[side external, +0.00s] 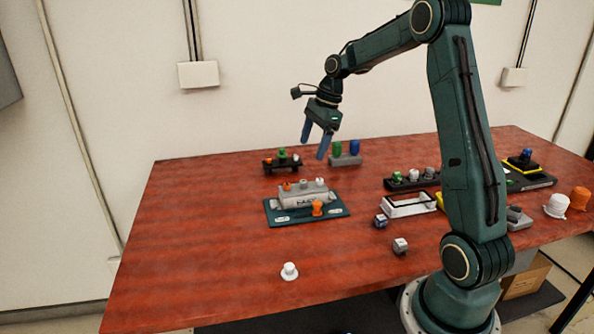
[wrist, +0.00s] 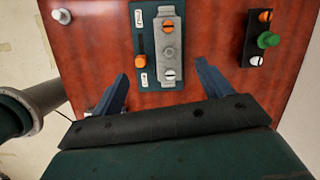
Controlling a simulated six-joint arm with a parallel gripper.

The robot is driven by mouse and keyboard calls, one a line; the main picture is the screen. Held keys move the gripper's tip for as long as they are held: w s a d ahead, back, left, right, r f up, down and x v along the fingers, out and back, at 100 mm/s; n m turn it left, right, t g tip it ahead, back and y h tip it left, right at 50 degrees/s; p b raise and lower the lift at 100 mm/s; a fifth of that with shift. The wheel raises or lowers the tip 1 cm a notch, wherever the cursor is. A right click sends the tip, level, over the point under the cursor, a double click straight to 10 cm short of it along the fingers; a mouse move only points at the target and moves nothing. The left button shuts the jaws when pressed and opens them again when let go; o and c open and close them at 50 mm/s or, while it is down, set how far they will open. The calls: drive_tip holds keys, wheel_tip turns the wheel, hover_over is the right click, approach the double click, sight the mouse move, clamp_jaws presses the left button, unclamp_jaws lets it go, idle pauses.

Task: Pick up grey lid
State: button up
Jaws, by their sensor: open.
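The grey lid (side external: 304,185) is a small round piece in the middle of a grey block (side external: 292,198), between an orange lid (side external: 288,186) and a white lid (side external: 320,182). In the wrist view the grey lid (wrist: 169,52) shows from above on the grey block (wrist: 169,17). The block stands on a dark teal board (side external: 276,219) with another orange piece (side external: 317,208) beside the block. My gripper (side external: 314,151) is open and empty, high above the table with its fingers pointing down. In the wrist view its fingers (wrist: 161,71) are spread below the grey lid, apart from it.
A black block (side external: 282,165) with orange, green and white lids and a grey block (side external: 345,159) with green and blue pieces stand behind. A white lid (side external: 289,271) lies in front. Small cubes (side external: 400,246) and a white-rimmed tray (side external: 410,211) are at right. The table's left side is clear.

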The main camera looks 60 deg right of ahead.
sight(304, 181)
drive_tip(key=d+f+m, duration=0.1)
drive_tip(key=d+f, duration=0.1)
drive_tip(key=shift+w+d+m, duration=0.15)
drive_tip(key=shift+d+m, duration=0.15)
drive_tip(key=shift+m, duration=0.1)
drive_tip(key=shift+f, duration=0.15)
drive_tip(key=shift+x, duration=4.2)
drive_tip(key=shift+a, duration=0.15)
drive_tip(key=shift+x, duration=2.55)
drive_tip(key=shift+w, duration=0.15)
